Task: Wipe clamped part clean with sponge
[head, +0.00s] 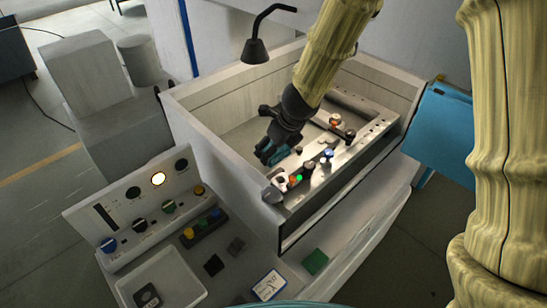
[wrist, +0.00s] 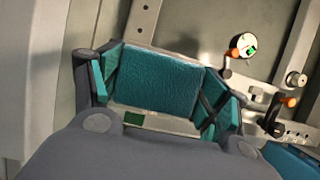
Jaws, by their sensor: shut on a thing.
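My gripper (head: 273,150) reaches down into the open tank of the machine. It is shut on a teal, rough-surfaced block that looks like the sponge (wrist: 155,80), which spans between the finger pads in the wrist view. A small pale part (head: 281,181) with an orange tip and a green spot beside it sits at the near end of the metal rail; it looks like the clamped part. It also shows in the wrist view (wrist: 243,43), to the right of the sponge and apart from it. I cannot tell the sponge's height above the tank floor.
The metal rail (head: 348,160) carries several knobs and a second orange-tipped clamp (head: 336,120). A control panel (head: 135,205), a pale tray (head: 180,270) and a green block (head: 315,261) are in front.

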